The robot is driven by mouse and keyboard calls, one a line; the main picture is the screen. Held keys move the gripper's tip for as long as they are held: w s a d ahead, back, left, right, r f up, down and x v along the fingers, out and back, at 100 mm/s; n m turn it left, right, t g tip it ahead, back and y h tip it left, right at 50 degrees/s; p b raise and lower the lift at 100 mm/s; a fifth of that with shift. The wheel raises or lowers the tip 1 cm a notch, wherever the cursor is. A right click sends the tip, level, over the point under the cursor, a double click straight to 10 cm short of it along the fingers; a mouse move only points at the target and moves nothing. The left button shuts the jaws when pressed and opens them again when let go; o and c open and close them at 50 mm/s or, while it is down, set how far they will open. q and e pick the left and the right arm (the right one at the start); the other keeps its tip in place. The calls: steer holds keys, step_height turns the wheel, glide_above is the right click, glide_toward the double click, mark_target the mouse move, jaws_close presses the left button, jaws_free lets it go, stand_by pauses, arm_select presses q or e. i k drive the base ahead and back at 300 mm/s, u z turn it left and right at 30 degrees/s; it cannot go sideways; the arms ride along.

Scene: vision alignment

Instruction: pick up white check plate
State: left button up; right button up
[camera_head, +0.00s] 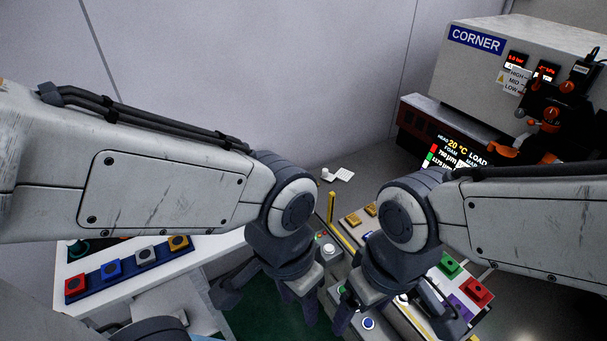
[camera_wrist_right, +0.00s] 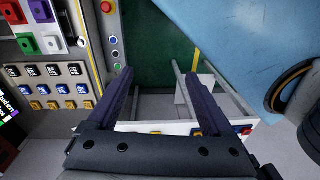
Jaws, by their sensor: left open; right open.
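A small white flat piece (camera_head: 343,175) lies at the back, by the wall; it may be the white check plate, but it is too small to be sure. My left gripper (camera_head: 266,302) is open, above the front of the workstation and well in front of that piece. My right gripper (camera_head: 392,318) is open over the button panel, also in front of it. In the right wrist view my right gripper's fingers (camera_wrist_right: 158,80) are spread with nothing between them. I see no white check plate clearly in that view.
A button panel (camera_head: 325,247) stands in the middle, with a yellow bar (camera_head: 331,209) behind. A green surface (camera_head: 250,318) lies below my left gripper. A white bench with coloured buttons (camera_head: 112,268) is at left. A grey machine marked CORNER (camera_head: 490,75) stands at back right.

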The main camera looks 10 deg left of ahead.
mark_target(344, 176)
steer(key=u, duration=0.65)
steer(key=k, duration=1)
steer(key=u, duration=1.35)
steer(key=i, duration=1.15)
steer(key=z, duration=1.25)
steer(key=i, duration=0.85)
steer(key=z, duration=0.65)
